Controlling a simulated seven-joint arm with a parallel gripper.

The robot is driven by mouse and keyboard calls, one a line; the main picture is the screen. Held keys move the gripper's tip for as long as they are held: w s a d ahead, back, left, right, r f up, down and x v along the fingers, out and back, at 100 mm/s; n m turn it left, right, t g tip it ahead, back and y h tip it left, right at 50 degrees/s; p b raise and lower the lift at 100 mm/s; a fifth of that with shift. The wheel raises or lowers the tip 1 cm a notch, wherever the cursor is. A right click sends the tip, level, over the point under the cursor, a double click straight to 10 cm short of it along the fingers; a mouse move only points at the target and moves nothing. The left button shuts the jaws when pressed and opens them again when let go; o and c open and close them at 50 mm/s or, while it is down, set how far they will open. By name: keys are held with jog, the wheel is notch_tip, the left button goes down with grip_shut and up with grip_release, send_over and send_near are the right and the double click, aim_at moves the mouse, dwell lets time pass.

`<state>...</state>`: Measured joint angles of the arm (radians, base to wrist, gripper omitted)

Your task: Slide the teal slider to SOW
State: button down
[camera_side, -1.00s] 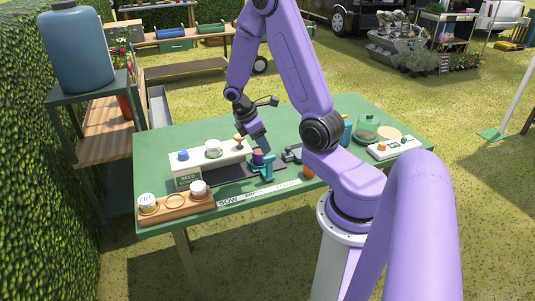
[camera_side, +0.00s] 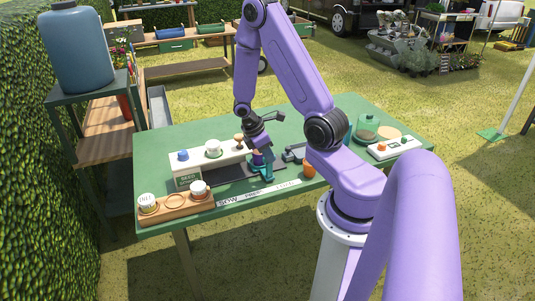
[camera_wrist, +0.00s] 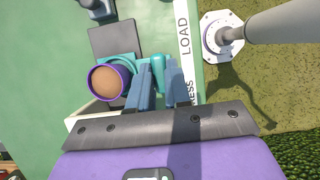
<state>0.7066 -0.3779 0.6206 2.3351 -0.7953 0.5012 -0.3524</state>
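The teal slider (camera_side: 268,172) stands on the dark track at the middle of the green table, between the PRESS and LOAD words of the white label strip. Its ring is around a purple cup (camera_wrist: 109,81) filled with brown, soil-like matter. The SOW word (camera_side: 229,201) is at the strip's left end in the side view. My gripper (camera_wrist: 162,70) is over the slider's teal upright handle, with its two fingers apart. The handle shows in the gap and just ahead of the fingertips; I cannot tell whether they touch it.
A white seed box (camera_side: 187,178) with knobs runs behind the track. A wooden tray (camera_side: 176,208) with two pale-topped pots is at the left. A dark device (camera_side: 295,153) and an orange object (camera_side: 310,169) are at the right. The table's front edge is close.

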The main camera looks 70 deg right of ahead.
jog(key=w+a, duration=1.1)
jog(key=shift+w+a, duration=0.3)
jog(key=shift+a, duration=0.1)
jog(key=c, duration=1.1)
grip_release()
jog(key=shift+w, duration=0.1)
jog(key=shift+o, duration=0.2)
jog(key=shift+r, duration=0.1)
jog(key=v, duration=1.7)
jog(key=shift+r, duration=0.15)
